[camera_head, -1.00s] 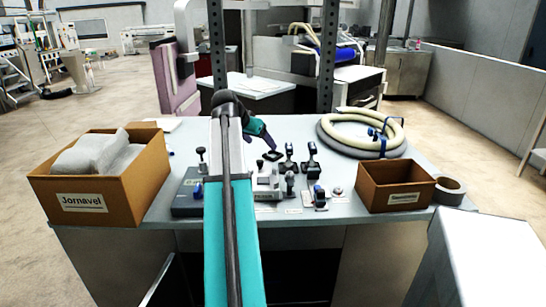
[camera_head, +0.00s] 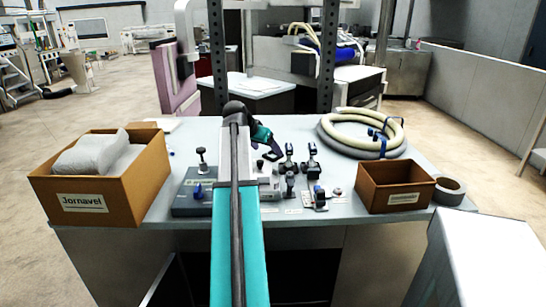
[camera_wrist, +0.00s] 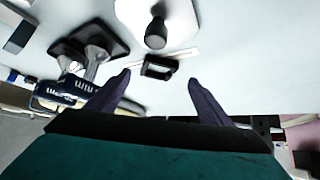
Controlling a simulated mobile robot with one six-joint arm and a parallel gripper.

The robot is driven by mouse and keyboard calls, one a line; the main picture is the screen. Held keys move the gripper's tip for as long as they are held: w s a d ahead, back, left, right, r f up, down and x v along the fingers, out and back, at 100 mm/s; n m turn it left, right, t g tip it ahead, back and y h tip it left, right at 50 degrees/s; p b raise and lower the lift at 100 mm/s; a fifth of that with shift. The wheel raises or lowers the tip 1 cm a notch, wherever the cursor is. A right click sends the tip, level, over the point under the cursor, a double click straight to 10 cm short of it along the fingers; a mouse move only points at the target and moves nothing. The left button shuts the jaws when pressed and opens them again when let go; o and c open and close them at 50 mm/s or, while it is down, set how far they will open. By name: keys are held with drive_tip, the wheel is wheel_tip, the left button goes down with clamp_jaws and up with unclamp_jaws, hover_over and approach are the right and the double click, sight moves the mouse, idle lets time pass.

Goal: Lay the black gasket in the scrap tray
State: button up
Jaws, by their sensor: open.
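My gripper (camera_head: 272,148) is over the middle of the bench, fingers pointing down. In the wrist view my gripper (camera_wrist: 159,78) is open and empty, its two dark fingers apart. A small black rectangular ring, which looks like the black gasket (camera_wrist: 159,67), lies flat on the pale bench top just beyond and between the fingertips, apart from them. In the head view the gasket is hard to separate from the dark fingers. I cannot tell which container is the scrap tray; a small brown open box (camera_head: 396,187) with an unreadable label stands at the bench's front right.
A larger box labelled Jornavel (camera_head: 103,177), with a pale wrapped item inside, stands at left. Several clamps (camera_head: 289,163) and small fixtures crowd the middle. A coiled hose (camera_head: 362,133) lies at back right. A tape roll (camera_head: 449,190) sits beside the small box.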

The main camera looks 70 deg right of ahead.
drive_tip(key=shift+x, duration=1.95)
drive_tip(key=shift+s, duration=0.1)
drive_tip(key=c, duration=1.2)
drive_tip(key=shift+r, duration=0.2)
wheel_tip(320, 180, up, 10)
drive_tip(key=shift+f, duration=0.2)
